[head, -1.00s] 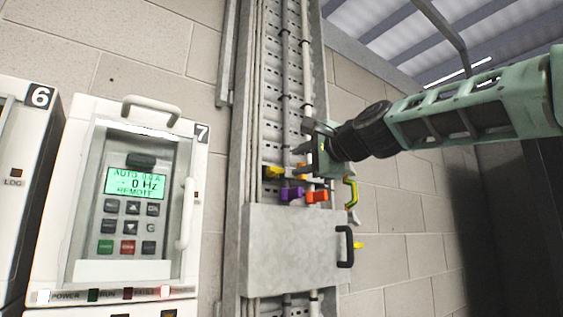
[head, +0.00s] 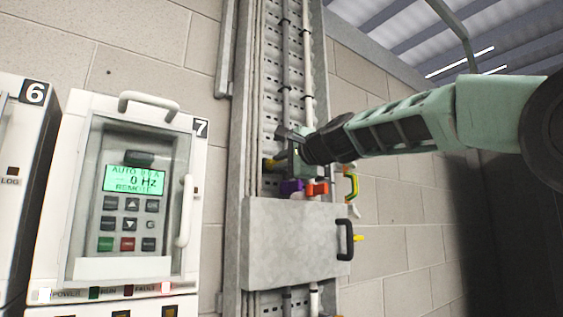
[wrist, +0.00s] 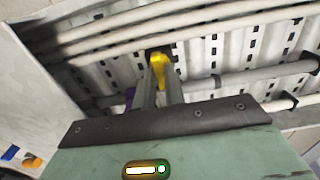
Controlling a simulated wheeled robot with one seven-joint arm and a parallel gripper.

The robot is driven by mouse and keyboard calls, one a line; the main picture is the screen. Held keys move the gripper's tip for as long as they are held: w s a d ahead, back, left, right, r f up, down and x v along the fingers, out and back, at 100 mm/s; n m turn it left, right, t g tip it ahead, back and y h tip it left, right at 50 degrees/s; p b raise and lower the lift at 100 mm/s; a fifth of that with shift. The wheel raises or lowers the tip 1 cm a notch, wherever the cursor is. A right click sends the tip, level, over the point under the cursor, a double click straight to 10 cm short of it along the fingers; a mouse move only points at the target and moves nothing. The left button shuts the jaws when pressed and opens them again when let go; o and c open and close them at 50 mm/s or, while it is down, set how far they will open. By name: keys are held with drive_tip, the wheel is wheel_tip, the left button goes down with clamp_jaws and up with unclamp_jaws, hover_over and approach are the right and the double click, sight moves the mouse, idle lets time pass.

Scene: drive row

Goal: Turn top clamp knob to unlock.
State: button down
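The yellow clamp knob (wrist: 158,70) is at the upper middle of the wrist view, in front of the slotted cable tray. My gripper's two grey fingers (wrist: 160,88) point at it, with the knob's handle lying between or just past their tips. Whether they touch it is unclear. In the head view my gripper (head: 287,148) is at the tray, and only the left end of the yellow knob (head: 268,163) shows beside it.
A grey cover plate (head: 290,245) with a black handle (head: 345,240) is below the knobs. A yellow-green cable (head: 351,185) loops at the tray's right edge. White cables run along the tray. Drive cabinet 7 (head: 130,190) stands to the left.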

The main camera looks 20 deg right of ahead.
drive_tip(key=shift+f+n, duration=0.1)
drive_tip(key=shift+n, duration=0.2)
drive_tip(key=shift+n+b, duration=4.2)
drive_tip(key=shift+n, duration=4.4)
drive_tip(key=c, duration=1.5)
unclamp_jaws()
drive_tip(key=shift+o, duration=0.2)
